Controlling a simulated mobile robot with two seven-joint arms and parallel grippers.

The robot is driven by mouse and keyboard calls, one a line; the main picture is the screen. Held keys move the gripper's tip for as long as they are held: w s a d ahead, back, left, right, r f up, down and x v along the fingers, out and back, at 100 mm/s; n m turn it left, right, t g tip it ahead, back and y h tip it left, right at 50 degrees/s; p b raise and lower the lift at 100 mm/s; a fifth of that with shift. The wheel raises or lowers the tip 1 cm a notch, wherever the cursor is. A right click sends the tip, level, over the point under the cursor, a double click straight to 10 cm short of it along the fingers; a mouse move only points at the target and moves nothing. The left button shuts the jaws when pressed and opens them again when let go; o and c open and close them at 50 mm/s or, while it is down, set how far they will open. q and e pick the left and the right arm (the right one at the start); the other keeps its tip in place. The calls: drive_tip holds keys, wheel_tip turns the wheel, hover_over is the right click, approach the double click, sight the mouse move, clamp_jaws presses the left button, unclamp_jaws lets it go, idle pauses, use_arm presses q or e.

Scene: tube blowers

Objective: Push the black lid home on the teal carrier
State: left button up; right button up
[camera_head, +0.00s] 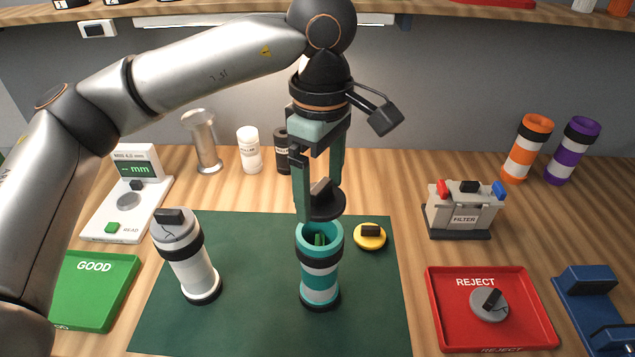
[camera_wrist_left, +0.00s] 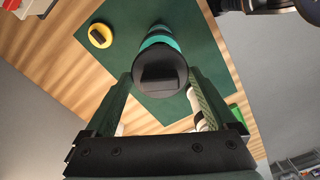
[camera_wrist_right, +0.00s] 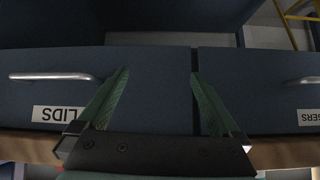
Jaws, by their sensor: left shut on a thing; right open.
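The teal carrier (camera_head: 320,262) stands upright on the green mat, with its mouth open toward me and something green inside. The black lid (camera_head: 327,205) is above and slightly behind the mouth, apart from it, and looks tilted. My left gripper (camera_head: 319,192) is shut on the black lid by its raised grip. In the left wrist view the lid (camera_wrist_left: 160,75) is between the fingers and covers part of the teal carrier (camera_wrist_left: 160,38). My right gripper (camera_wrist_right: 160,85) is open and empty, seen only in the right wrist view, facing dark blue drawers.
On the green mat (camera_head: 250,325), a white carrier (camera_head: 190,270) with a grey lid stands left and a yellow lid (camera_head: 369,237) lies right. A green GOOD tray (camera_head: 95,290) is left; a red REJECT tray (camera_head: 530,300) holding a grey lid is right.

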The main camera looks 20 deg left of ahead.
sight(320, 208)
idle(0.3)
use_arm(q)
drive_tip(key=shift+f, duration=0.1)
drive_tip(key=shift+f+b, duration=1.95)
drive_tip(key=shift+f, duration=0.05)
drive_tip(key=shift+f+b, duration=1.15)
idle(0.4)
drive_tip(key=o, duration=1)
wheel_tip(320, 208, up, 13)
drive_tip(key=shift+f+p, duration=0.2)
drive_tip(key=shift+p, duration=0.5)
